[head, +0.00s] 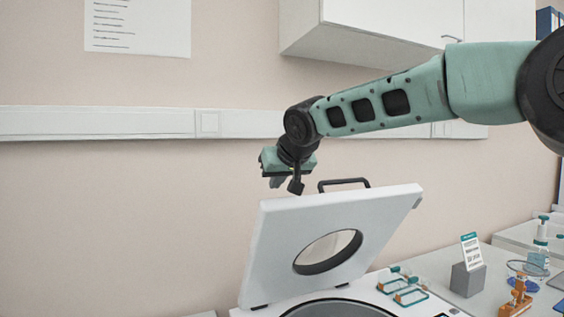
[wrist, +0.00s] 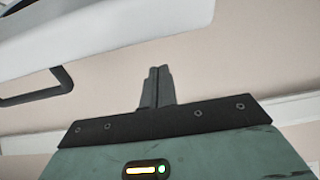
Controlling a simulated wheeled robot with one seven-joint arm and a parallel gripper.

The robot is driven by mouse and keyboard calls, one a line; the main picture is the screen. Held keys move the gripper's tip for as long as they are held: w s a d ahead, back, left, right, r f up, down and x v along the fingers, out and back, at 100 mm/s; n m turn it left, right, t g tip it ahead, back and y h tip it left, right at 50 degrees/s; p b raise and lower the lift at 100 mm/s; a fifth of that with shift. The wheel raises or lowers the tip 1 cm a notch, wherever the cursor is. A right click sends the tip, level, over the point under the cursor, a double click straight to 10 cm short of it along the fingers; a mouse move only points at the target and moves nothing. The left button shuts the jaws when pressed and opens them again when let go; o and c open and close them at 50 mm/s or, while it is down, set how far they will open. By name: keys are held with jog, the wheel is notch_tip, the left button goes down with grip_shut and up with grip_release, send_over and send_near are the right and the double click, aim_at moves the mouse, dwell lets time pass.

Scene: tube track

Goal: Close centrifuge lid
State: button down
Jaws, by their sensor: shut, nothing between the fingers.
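The centrifuge lid (head: 290,232) is a white panel with a round window, tilted up and open over the centrifuge body (head: 375,293). A black handle (head: 343,184) stands on its top edge. My gripper (head: 277,182) is at the top left of the lid, near its upper edge and to the left of the handle. In the wrist view my gripper (wrist: 157,75) has its fingers together with nothing between them. The lid (wrist: 110,35) fills the upper left there, with the handle (wrist: 40,88) below it, apart from the fingers. Whether the gripper touches the lid I cannot tell.
Teal-framed racks (head: 403,286) lie on the right of the centrifuge. A grey block with a label card (head: 468,277), an orange stand (head: 517,298) and a bottle (head: 540,245) stand to the right. A wall cabinet (head: 385,28) hangs above my arm.

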aim_at(283, 197)
jog(key=shift+s+d+f, duration=0.15)
jog(key=shift+s+d, duration=0.05)
jog(key=shift+s, duration=0.3)
jog(key=shift+s+d+f, duration=0.1)
jog(key=shift+s+d, duration=0.1)
jog(key=shift+s, duration=0.3)
jog(key=shift+s+d+f, duration=0.25)
jog(key=shift+s+f, duration=0.2)
jog(key=shift+s, duration=0.1)
jog(key=shift+f, duration=0.15)
